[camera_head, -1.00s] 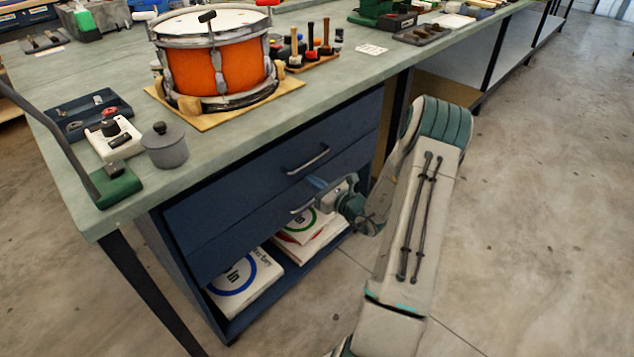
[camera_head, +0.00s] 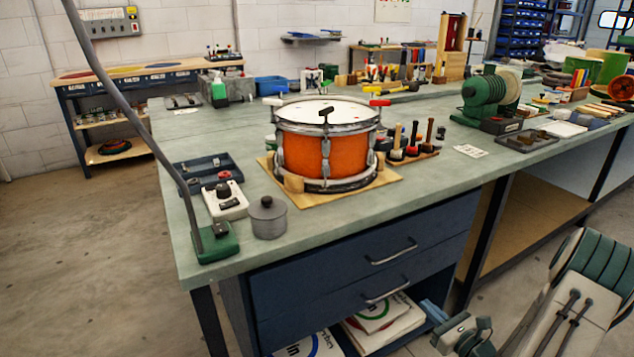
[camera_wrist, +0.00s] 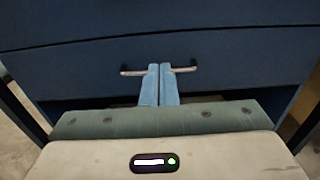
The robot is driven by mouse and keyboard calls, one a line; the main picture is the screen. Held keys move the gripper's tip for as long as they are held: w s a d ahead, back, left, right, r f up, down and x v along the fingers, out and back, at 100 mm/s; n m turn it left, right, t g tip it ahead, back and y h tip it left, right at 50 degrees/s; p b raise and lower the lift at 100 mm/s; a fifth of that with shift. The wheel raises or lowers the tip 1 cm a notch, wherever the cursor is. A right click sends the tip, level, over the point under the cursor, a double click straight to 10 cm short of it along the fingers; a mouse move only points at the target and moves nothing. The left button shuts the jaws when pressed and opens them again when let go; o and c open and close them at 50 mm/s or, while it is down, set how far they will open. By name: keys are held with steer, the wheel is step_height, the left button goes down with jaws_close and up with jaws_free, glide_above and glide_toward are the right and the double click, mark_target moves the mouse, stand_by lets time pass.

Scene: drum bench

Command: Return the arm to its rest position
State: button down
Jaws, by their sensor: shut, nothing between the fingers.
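My arm (camera_head: 572,310) is folded at the lower right of the head view, beside the bench front. My gripper (camera_wrist: 160,70) shows in the wrist view as two blue fingers pressed together, with nothing between them. It points at the blue drawer front (camera_wrist: 235,58), and the fingertips overlap a metal handle (camera_wrist: 186,69) in the picture. Whether they touch it cannot be told. In the head view the gripper is low, right of the lower drawer handle (camera_head: 388,291) and partly cut off by the bottom edge.
Both drawers (camera_head: 300,281) look shut. Printed white packs (camera_head: 385,326) lie on the open shelf below. An orange drum (camera_head: 326,150) stands on a board on the bench (camera_head: 330,225). A lamp arm (camera_head: 130,105) rises at the left. Floor at the left is clear.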

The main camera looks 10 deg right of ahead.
steer(key=s+a+r+n+g+y+p, duration=0.3)
steer(key=a+r+n+g+p, duration=0.3)
steer(key=a+r+n, duration=0.4)
steer(key=s+a+r+n+g+y+p, duration=0.35)
steer(key=a+r+n+g, duration=0.4)
steer(key=a+r, duration=0.4)
steer(key=s+r+n+h+p, duration=0.5)
steer(key=r+n+h+p, duration=0.1)
steer(key=r, duration=0.4)
steer(key=s+a+r+n+h+p, duration=0.1)
steer(key=s+r+n+h+p, duration=0.4)
steer(key=r+n, duration=0.3)
steer(key=shift+s+a+r+g+h+p, duration=0.15)
steer(key=shift+r+g+h+p, duration=0.2)
steer(key=shift+r+h+p, duration=0.6)
steer(key=shift+r+n+y, duration=0.2)
steer(key=shift+n+y, duration=0.05)
steer(key=shift+y, duration=0.05)
